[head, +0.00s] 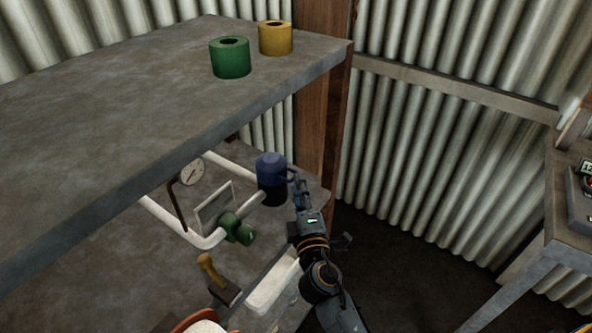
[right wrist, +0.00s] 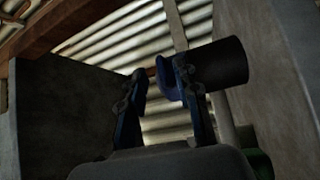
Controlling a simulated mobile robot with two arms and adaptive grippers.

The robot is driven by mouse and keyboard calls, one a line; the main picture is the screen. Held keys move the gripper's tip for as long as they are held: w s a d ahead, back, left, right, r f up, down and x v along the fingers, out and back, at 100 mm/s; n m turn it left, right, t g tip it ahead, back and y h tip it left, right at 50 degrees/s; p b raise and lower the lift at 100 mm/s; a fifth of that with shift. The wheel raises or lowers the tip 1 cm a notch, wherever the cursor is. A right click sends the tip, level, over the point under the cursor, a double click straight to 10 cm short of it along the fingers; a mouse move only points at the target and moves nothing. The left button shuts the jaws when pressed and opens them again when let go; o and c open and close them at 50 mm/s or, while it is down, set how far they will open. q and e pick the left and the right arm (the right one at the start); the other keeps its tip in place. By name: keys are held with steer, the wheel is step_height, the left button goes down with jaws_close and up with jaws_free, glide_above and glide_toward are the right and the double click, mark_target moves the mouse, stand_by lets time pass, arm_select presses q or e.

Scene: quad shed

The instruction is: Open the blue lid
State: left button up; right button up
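The blue lid (head: 270,163) sits on top of a dark upright canister (head: 272,191) on the lower shelf, with a small handle on its right side. In the right wrist view part of the blue lid (right wrist: 168,82) shows beside the right-hand finger, with the dark canister (right wrist: 225,62) behind that finger. My right gripper (head: 298,180) is at the handle side of the lid. Its fingers are apart in the right wrist view (right wrist: 158,85), with a clear gap beside the left finger. Whether a finger touches the handle cannot be told. My left gripper is not in view.
The upper shelf (head: 120,95) carries a green cylinder (head: 230,58) and a yellow one (head: 275,38). White pipes with a gauge (head: 191,172) and a green valve (head: 237,229) stand left of the canister. A mallet (head: 217,280) lies in front. A wooden post (head: 322,85) stands behind.

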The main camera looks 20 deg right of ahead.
mark_target(277, 170)
steer(key=shift+w+d+r, duration=0.1)
steer(key=shift+w+d, duration=0.05)
steer(key=shift+w, duration=0.9)
steer(key=shift+w+d+r, duration=0.1)
steer(key=shift+w+d, duration=0.05)
steer(key=shift+w, duration=0.9)
steer(key=shift+c, duration=0.4)
jaws_close()
